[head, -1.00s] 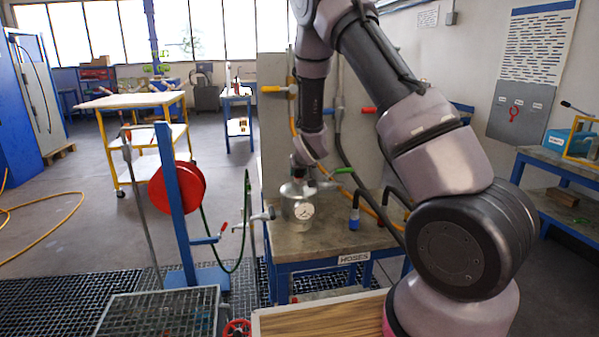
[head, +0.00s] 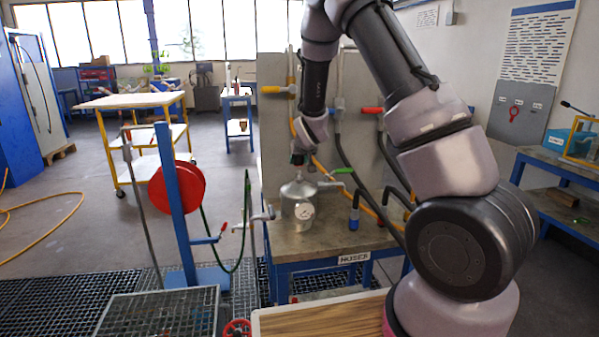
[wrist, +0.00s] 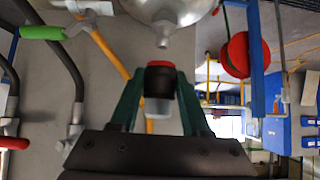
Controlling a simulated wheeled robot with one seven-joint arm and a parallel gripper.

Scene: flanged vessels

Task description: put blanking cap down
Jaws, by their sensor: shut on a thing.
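The blanking cap (wrist: 159,88) shows in the wrist view as a small dark piece with a red end and a grey end. My gripper (wrist: 159,78) is shut on it between two dark green fingers. The red end faces the nozzle of the silver vessel (wrist: 172,8), with a small gap between them. In the head view my gripper (head: 298,158) hangs just above the vessel (head: 298,207), whose conical top and narrow neck are uncovered. The cap is too small to make out clearly there.
The vessel stands on the hose bench (head: 335,232). Behind it, a grey panel carries hoses and valve handles, including a green handle (head: 342,171). A red hose reel (head: 177,187) on a blue post stands to the left. A wooden top (head: 325,318) lies in front.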

